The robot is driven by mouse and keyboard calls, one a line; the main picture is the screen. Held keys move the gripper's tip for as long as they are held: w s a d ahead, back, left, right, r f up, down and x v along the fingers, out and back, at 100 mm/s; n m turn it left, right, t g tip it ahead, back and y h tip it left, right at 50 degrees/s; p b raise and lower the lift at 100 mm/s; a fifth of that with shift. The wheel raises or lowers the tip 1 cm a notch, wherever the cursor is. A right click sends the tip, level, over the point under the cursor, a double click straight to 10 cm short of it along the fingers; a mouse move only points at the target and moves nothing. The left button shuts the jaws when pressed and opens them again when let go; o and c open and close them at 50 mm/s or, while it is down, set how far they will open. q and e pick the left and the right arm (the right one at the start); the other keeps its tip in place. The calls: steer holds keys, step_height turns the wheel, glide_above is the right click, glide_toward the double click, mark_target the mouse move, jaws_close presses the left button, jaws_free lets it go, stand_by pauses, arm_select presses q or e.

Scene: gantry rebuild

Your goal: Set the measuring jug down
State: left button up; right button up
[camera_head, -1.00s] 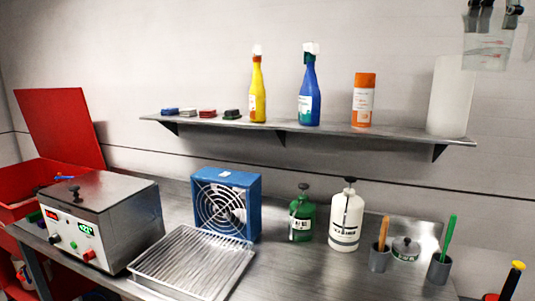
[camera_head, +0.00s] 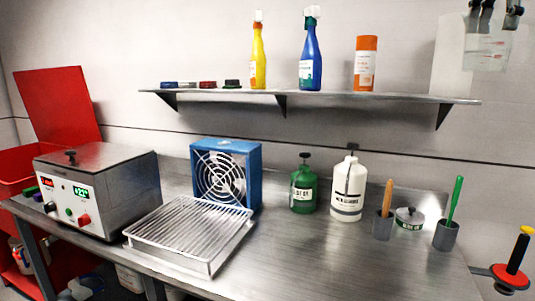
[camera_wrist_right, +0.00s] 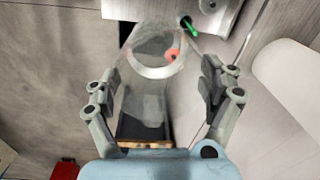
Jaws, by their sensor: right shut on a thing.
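The measuring jug (camera_head: 487,53) is a clear, see-through vessel with faint red marks, at the top right of the head view. My right gripper (camera_head: 490,17) is shut on it from above and holds it in the air. In the right wrist view the jug (camera_wrist_right: 152,68) shows between the two fingers of the right gripper (camera_wrist_right: 160,88), with its round end toward the top. In the head view the jug overlaps the tall white container on the shelf; I cannot tell the gap between them. My left gripper is not in view.
The wall shelf (camera_head: 300,95) holds a yellow bottle (camera_head: 258,60), a blue bottle (camera_head: 310,60) and an orange can (camera_head: 365,62). A white container (camera_head: 448,60) stands at its right end. The steel bench (camera_head: 300,245) has clear room in front of the green bottle (camera_head: 303,188) and grey cups.

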step_height(320, 180, down, 14)
steer(key=b, duration=1.1)
steer(key=shift+w+f, duration=0.2)
